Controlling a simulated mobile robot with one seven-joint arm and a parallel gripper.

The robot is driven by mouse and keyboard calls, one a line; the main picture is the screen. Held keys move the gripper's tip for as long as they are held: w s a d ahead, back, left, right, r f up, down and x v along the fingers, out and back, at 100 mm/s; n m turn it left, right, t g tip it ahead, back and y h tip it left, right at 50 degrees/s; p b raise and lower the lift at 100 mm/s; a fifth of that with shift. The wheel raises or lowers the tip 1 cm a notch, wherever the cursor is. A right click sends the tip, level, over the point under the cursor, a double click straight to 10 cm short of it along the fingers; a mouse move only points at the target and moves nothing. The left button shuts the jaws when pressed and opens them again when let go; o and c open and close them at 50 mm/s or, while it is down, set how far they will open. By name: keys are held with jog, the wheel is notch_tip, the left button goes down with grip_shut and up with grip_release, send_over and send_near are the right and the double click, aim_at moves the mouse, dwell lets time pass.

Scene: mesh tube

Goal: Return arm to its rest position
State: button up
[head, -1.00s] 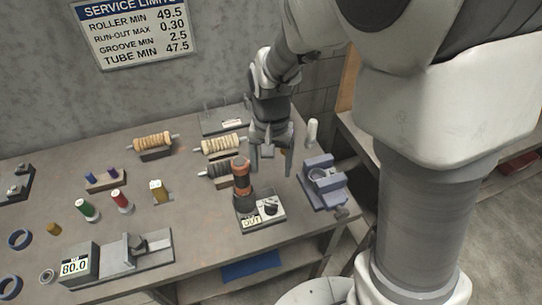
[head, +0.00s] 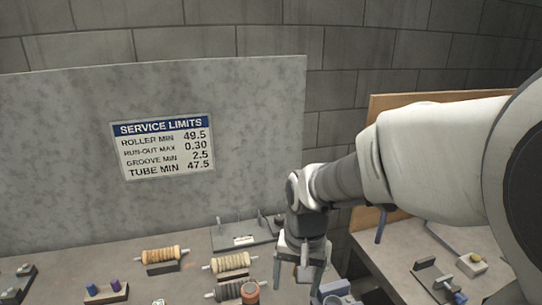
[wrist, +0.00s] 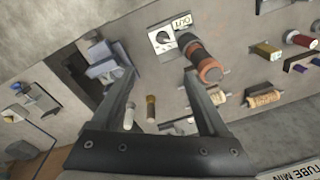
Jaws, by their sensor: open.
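My gripper (head: 303,268) hangs over the right part of the workbench in the head view, fingers pointing down. In the wrist view its two fingers (wrist: 160,92) are spread apart with nothing held between them. A copper-and-dark cylinder (wrist: 203,62) stands on a small base with a dial (wrist: 165,40), beyond the fingers and apart from them. In the head view only its top (head: 250,290) shows, left of my gripper. My arm (head: 400,155) reaches in from the right.
The workbench (head: 60,262) holds rollers on stands (head: 163,256) and a blue vise (head: 335,292). A grey panel with a limits sign (head: 163,147) rises behind it. A second bench (head: 400,262) with small tools stands at the right.

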jog(key=s+d+r+n+t, duration=0.2)
jog(key=s+d+r+t, duration=0.2)
jog(key=s+d+r, duration=0.5)
notch_tip(320, 180, up, 2)
jog(key=s, duration=0.2)
jog(key=shift+s+t+h, duration=0.3)
jog(key=shift+t, duration=0.1)
